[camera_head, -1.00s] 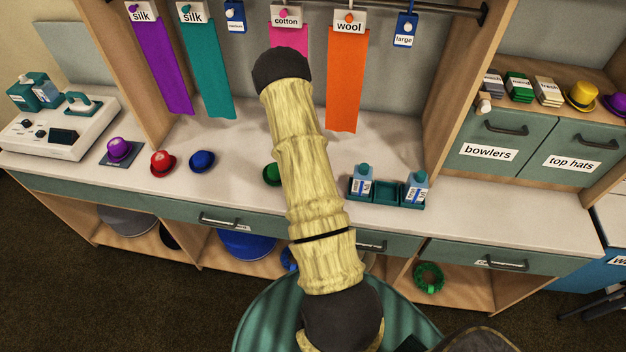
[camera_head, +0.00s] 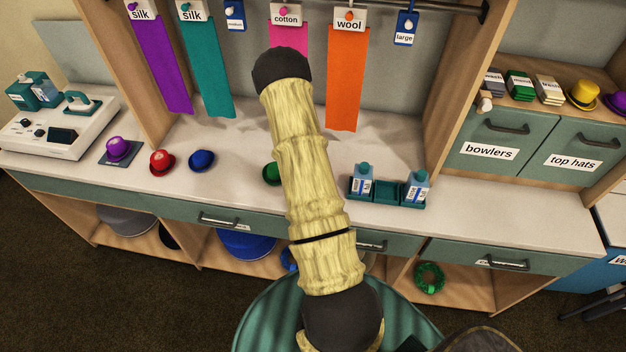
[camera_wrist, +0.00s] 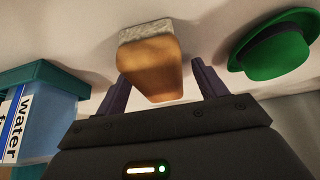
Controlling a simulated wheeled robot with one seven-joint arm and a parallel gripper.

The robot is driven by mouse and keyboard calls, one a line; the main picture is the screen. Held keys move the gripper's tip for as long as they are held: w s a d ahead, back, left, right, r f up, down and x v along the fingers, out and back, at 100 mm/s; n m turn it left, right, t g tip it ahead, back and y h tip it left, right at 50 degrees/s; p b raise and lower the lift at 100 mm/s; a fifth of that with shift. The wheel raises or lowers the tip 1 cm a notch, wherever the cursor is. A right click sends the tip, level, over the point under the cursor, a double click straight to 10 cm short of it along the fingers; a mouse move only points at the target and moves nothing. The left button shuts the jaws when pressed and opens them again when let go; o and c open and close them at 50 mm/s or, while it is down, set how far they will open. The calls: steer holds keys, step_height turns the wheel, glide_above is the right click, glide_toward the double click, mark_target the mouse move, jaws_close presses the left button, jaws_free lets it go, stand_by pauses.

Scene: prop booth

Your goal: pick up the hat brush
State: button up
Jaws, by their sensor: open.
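The hat brush (camera_wrist: 151,62) shows in the wrist view, with an orange-brown wooden body and a pale grey bristle edge against the white counter. My gripper (camera_wrist: 160,73) is open, one dark finger on each side of the brush body. Gaps show between the fingers and the brush, and I see no grip on it. In the head view my arm hides the gripper and the brush.
A green hat (camera_wrist: 275,53) lies right of the gripper in the wrist view, also seen in the head view (camera_head: 271,173). A teal holder (camera_head: 386,192) with water bottles stands on the other side. Red (camera_head: 162,162) and blue (camera_head: 201,160) hats sit farther left.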

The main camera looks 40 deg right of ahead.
steer(key=shift+c, duration=0.4)
steer(key=c, duration=1)
steer(key=shift+r+p, duration=0.4)
steer(key=shift+p, duration=0.1)
step_height(320, 180, up, 10)
steer(key=shift+f+b, duration=0.15)
steer(key=shift+b, duration=1)
